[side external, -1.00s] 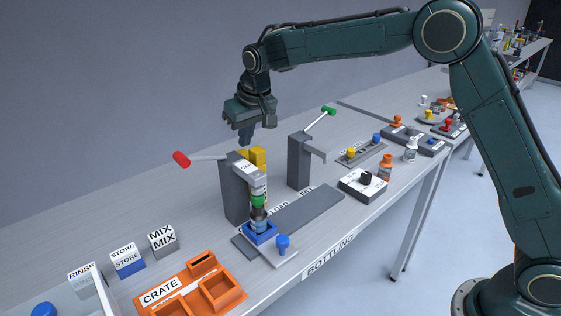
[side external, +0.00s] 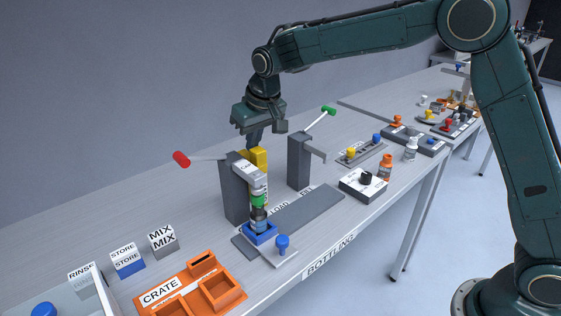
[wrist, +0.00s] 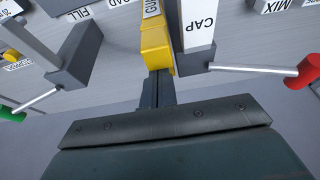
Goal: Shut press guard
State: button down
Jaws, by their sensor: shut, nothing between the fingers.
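The press guard (side external: 258,157) is a yellow part at the top of the grey CAP press post (side external: 234,190). In the wrist view the guard (wrist: 156,48) lies beside the white CAP top (wrist: 198,35), with a label partly reading "GU". My gripper (side external: 251,142) is shut and empty, pointing down just behind the guard. In the wrist view its closed fingertips (wrist: 156,82) meet the guard's near end; I cannot tell whether they touch it. A bottle with a green band (side external: 258,201) stands under the press head in a blue holder (side external: 260,235).
The press lever with a red knob (side external: 181,159) sticks out left of the post. A second post (side external: 299,162) with a green-knobbed lever (side external: 328,111) stands to the right. An orange crate (side external: 232,300) and labelled blocks (side external: 162,238) are at front left.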

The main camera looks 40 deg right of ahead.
jog(key=s, duration=0.9)
jog(key=shift+f, duration=0.15)
jog(key=shift+w, duration=0.15)
jog(key=shift+w+r, duration=0.2)
jog(key=shift+w, duration=1.95)
send_near(263, 155)
jog(key=v, duration=0.2)
jog(key=shift+s+r, duration=0.15)
jog(key=shift+r, duration=0.2)
jog(key=shift+s+d, duration=0.1)
